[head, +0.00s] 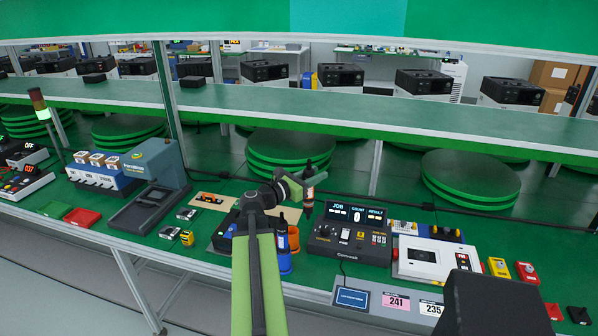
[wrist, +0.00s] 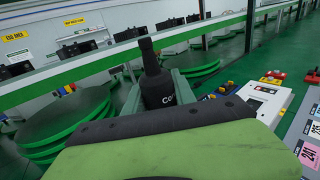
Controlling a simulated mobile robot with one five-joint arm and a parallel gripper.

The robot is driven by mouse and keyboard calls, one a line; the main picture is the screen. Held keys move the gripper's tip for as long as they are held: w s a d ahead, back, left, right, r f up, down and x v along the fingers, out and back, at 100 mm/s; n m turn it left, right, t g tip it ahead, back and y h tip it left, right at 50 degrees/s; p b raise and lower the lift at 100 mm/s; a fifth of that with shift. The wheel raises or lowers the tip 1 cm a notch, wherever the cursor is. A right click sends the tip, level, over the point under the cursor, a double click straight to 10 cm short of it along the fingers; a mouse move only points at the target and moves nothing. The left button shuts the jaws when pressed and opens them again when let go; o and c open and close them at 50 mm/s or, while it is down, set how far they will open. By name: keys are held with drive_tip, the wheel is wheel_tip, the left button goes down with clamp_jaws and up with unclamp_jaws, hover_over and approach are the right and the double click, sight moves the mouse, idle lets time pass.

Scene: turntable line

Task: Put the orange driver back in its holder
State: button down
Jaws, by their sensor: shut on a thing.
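My gripper (head: 299,186) is raised above the bench in the head view, shut on a dark, slim driver (head: 309,192) that stands about upright. A small reddish-orange part and a pale mark show on it. In the wrist view the driver (wrist: 154,80) is black with a narrowing top and white lettering, between the fingers of my gripper (wrist: 158,95). An orange cup-like holder (head: 293,238) and a blue one (head: 285,263) stand on the green bench, below and a little left of the driver. My arm partly hides the area beside them.
A black job-and-count console (head: 347,243) stands close to the right of the holders, with a white device (head: 434,260) beyond it. A tan board (head: 208,201) and a yellow tape measure (head: 187,238) lie left. A shelf edge (head: 330,115) runs behind; round green turntables (head: 470,180) stand beyond.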

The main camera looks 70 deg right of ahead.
drive_tip(key=w+a+f+b, duration=0.1)
drive_tip(key=w+f+b, duration=0.1)
drive_tip(key=w, duration=0.3)
drive_tip(key=shift+w+a+f+b, duration=0.25)
drive_tip(key=shift+f+b, duration=0.1)
drive_tip(key=shift+b, duration=0.1)
drive_tip(key=shift+f, duration=0.25)
idle(0.5)
